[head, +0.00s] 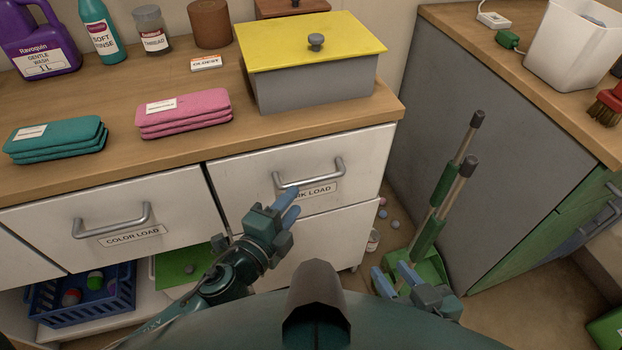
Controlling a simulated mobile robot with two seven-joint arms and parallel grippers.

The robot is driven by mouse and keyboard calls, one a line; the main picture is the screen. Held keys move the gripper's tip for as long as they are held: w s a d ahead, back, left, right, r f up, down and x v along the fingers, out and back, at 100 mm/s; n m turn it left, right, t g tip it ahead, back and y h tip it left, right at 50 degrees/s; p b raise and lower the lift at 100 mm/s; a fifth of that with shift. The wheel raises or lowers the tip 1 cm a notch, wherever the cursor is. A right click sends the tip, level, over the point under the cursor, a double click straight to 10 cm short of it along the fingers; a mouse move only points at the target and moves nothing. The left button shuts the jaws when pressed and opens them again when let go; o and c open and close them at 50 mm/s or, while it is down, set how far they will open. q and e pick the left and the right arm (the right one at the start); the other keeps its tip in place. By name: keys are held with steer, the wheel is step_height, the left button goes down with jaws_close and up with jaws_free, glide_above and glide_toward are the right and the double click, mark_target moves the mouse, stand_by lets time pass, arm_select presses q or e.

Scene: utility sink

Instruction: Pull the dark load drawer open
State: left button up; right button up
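The dark load drawer (245,180) has a white front with a grey bar handle (335,172) and a label reading "...RK LOAD", its first letters hidden by my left gripper. Its front looks flush with the cabinet, under the wooden counter. My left gripper (292,199) has its blue fingers apart, by the left end of the handle and over the label. I cannot tell whether the fingers touch the handle; nothing shows held in them. My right gripper (394,277) is low at right, with its blue fingers apart, in front of a green dustpan.
The color load drawer (180,205) is shut at left. A grey box with a yellow lid (315,85), pink cloths (185,113) and teal cloths (57,140) sit on the counter. Long-handled tools stand in the green dustpan (432,268) at right. A blue basket (82,302) sits low left.

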mark_target(311, 179)
arm_select(q)
steer(key=x, duration=0.8)
steer(key=shift+w+d, duration=0.15)
steer(key=shift+w, duration=0.1)
jaws_close()
